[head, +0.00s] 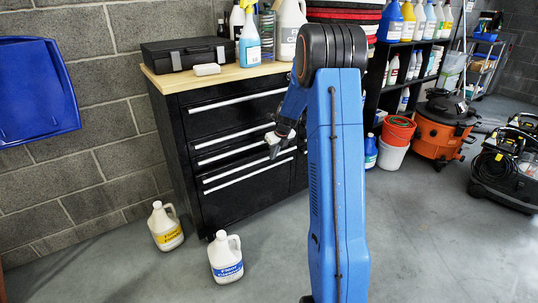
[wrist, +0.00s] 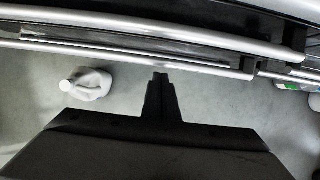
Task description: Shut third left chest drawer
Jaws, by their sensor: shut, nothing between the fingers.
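The black tool chest (head: 181,130) stands against the wall with a wooden top and long silver handles on its left drawers. The third left drawer (head: 230,155) is in the lower part of that stack. How far it stands out is hard to tell in the head view. In the wrist view a silver handle bar (wrist: 120,52) lies in front of another bar, with a narrow dark gap between. My gripper (head: 274,149) is shut and empty in front of the chest's right part. In the wrist view its fingertips (wrist: 160,76) point at the lower bar, close to it; contact is unclear.
A yellow-label jug (head: 165,228) and a blue-label jug (head: 226,260) stand on the floor before the chest's left side. A red bucket (head: 398,130) and an orange vacuum (head: 440,130) stand at right. Open floor lies in front.

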